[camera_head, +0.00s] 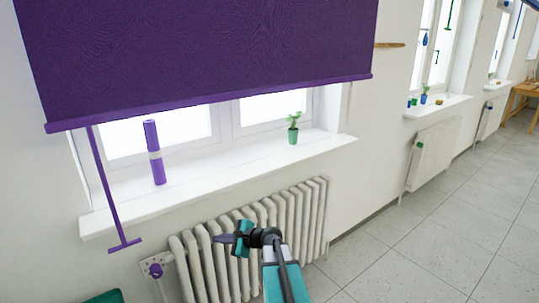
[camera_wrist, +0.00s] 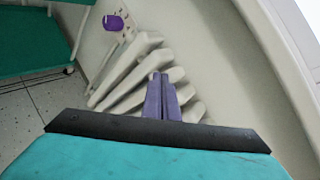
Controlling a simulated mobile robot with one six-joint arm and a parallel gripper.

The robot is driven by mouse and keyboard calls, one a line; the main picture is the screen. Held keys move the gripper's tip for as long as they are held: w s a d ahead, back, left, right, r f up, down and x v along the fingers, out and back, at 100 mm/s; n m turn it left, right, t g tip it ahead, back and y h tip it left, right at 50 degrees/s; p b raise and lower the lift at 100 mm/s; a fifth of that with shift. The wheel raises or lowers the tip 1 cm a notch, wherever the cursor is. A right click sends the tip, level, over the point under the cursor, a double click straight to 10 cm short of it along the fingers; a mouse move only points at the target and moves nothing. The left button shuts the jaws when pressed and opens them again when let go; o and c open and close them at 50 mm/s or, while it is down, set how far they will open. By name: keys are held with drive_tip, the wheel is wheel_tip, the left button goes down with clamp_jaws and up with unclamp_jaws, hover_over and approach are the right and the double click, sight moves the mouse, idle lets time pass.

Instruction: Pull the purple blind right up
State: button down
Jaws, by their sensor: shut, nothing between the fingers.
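The purple blind (camera_head: 200,50) hangs over the upper part of the window in the head view, its bottom bar a little above the sill. A purple pull cord (camera_head: 104,180) with a crossbar handle (camera_head: 125,245) hangs from its left end, in front of the wall left of the radiator. My gripper (camera_head: 220,238) is in front of the radiator, right of the handle and apart from it. In the wrist view my gripper (camera_wrist: 161,80) has its purple fingers together, with nothing between them. The blind and cord are not seen in the wrist view.
A purple cylinder (camera_head: 155,152) and a green potted plant (camera_head: 293,130) stand on the sill. A green cart (camera_wrist: 30,40) is at the wrist view's upper left.

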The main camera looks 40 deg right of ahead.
drive_tip(key=s+d+r+m+t+h+p, duration=0.2)
drive_tip(key=d+r, duration=0.7)
drive_tip(key=r, duration=0.5)
drive_tip(key=s+d+r+m+t+h+p, duration=0.2)
drive_tip(key=d+r+m+t, duration=0.2)
drive_tip(key=d+r, duration=0.5)
drive_tip(key=s+d+r+m+t+h+p, duration=0.2)
drive_tip(key=d+r+m, duration=0.4)
drive_tip(key=r, duration=1.2)
drive_tip(key=s+d, duration=0.1)
drive_tip(key=d, duration=0.2)
drive_tip(key=shift+r+m+t+h, duration=0.3)
drive_tip(key=shift+t, duration=0.1)
drive_tip(key=shift+w, duration=0.1)
drive_tip(key=w+r+p, duration=0.5)
drive_tip(key=w+r, duration=0.1)
drive_tip(key=w, duration=0.3)
drive_tip(key=shift+w+d+r, duration=0.2)
drive_tip(key=shift+w+d, duration=0.05)
drive_tip(key=shift+d, duration=0.05)
